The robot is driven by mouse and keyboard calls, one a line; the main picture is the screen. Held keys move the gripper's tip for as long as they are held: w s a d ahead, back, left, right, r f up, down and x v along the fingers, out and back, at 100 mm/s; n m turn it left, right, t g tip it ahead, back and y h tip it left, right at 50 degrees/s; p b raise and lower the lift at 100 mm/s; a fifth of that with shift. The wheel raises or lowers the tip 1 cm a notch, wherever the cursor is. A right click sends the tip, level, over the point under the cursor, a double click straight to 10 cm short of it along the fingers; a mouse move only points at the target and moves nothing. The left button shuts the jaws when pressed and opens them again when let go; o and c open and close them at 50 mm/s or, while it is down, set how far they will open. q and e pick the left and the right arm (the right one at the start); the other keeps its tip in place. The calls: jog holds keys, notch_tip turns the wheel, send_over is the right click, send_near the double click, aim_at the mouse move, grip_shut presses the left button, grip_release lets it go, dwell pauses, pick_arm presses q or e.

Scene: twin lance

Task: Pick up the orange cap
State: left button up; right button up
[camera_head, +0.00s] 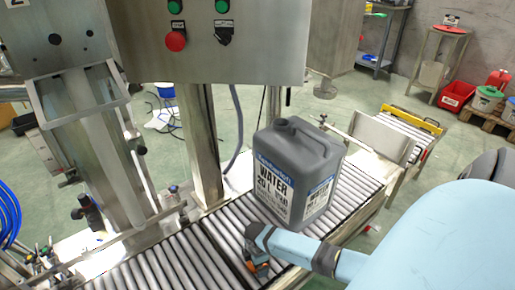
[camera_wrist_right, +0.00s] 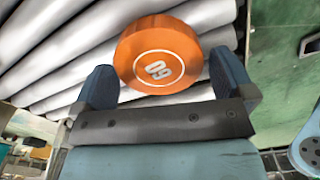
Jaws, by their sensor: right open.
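The orange cap (camera_wrist_right: 158,56) is a round disc with a white ring and the number 60 on its face. It is on the conveyor rollers, and in the head view only part of the orange cap (camera_head: 259,268) shows beside my right gripper (camera_head: 254,250). In the right wrist view my right gripper (camera_wrist_right: 165,78) is open, with one dark finger on each side of the cap. The cap sits between and slightly beyond the fingertips. I cannot tell whether either finger touches it. My left gripper is not in view.
A grey water canister (camera_head: 298,170) stands on the roller conveyor (camera_head: 178,262) just behind my right gripper. A metal control box (camera_head: 205,45) with a red button hangs above on a post (camera_head: 200,140). A filling machine column (camera_head: 100,150) stands at the left.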

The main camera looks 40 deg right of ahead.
jog(key=shift+f, duration=0.15)
jog(key=c, duration=0.8)
